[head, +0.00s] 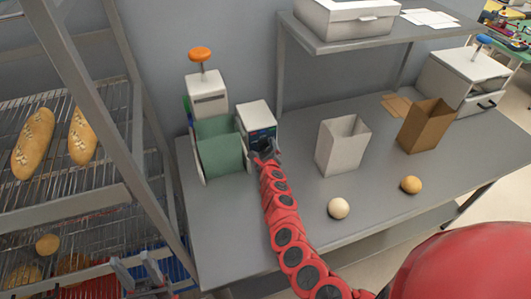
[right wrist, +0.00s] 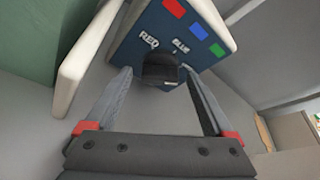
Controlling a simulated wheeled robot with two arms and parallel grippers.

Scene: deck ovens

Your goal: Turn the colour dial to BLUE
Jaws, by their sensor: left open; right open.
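The colour dial (right wrist: 158,66) is a dark round knob on the dark blue front of a small white box (head: 255,115). In the right wrist view the front has the words RED at left and BLUE at right above the knob, and red, blue and green squares. A pale mark shows near the knob's lower right edge; I cannot tell which word the dial points to. My right gripper (right wrist: 157,72) is open, its fingertips on either side of the knob; contact is unclear. My left gripper (head: 140,274) is open and empty at the lower left, by the rack.
A dispenser with an orange knob (head: 200,55) and green panel stands left of the box. A white bin (head: 342,145), a brown bin (head: 425,125), a pale ball (head: 339,208) and a yellow ball (head: 411,185) are to the right. A bread rack (head: 75,198) stands at left.

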